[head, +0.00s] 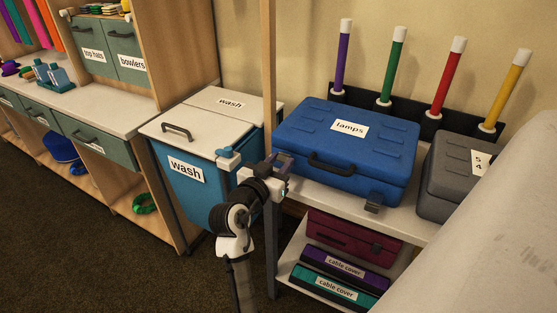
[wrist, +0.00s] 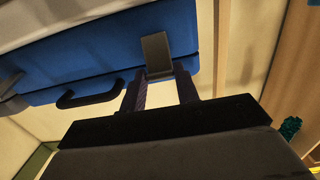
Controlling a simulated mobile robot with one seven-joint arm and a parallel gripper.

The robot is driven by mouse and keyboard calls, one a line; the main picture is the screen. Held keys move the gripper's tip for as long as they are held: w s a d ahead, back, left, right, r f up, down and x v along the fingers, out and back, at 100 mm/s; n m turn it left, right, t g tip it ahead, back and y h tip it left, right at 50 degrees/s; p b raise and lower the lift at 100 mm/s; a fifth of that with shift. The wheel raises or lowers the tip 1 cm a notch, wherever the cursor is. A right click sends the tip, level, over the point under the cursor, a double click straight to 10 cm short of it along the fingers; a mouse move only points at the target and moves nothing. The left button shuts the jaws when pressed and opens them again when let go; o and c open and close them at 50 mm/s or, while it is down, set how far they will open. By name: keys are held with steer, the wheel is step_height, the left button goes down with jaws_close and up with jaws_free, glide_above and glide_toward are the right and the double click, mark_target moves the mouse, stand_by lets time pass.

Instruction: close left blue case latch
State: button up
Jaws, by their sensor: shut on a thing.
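The blue case (head: 345,143), labelled "lamps", lies with its lid down on the white shelf top. Its dark handle (head: 330,164) is on the front; the handle also shows in the wrist view (wrist: 90,98). The right latch (head: 374,207) is a grey tab sticking out at the front right. My gripper (head: 284,163) is at the front left of the case and hides the left latch in the head view. In the wrist view, the grey left latch (wrist: 155,48) lies across the case front, its end between my two fingers (wrist: 161,76), which are shut on it.
A grey case (head: 440,190) stands close to the right of the blue case. A wooden post (head: 268,60) and the wash bin (head: 180,178) are left of my gripper. Coloured tubes stand behind. A maroon case (head: 350,236) and cable cover boxes (head: 335,284) sit on the lower shelf.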

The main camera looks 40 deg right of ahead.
steer(key=shift+w+d+r+g+y+p, duration=0.1)
steer(key=shift+d+r+g+y+p, duration=0.35)
steer(key=shift+p, duration=1)
steer(key=shift+w+r+y+p, duration=0.1)
steer(key=shift+r+y+p, duration=0.15)
steer(key=shift+y+p, duration=0.75)
steer(key=shift+w+d+r+g+y+p, duration=0.15)
steer(key=shift+d+r+g+p, duration=0.15)
steer(key=shift+p, duration=1.55)
steer(key=shift+d+y+p, duration=0.1)
steer(key=shift+y+p, duration=0.4)
steer(key=shift+p, duration=0.3)
steer(key=shift+f, duration=0.1)
steer(key=o, duration=1)
steer(key=shift+f, duration=0.1)
steer(key=b+v, duration=0.2)
steer(key=v, duration=1.1)
steer(key=shift+s+a+r+b, duration=0.1)
steer(key=shift+a+r+b, duration=0.1)
steer(key=shift+a+b, duration=0.1)
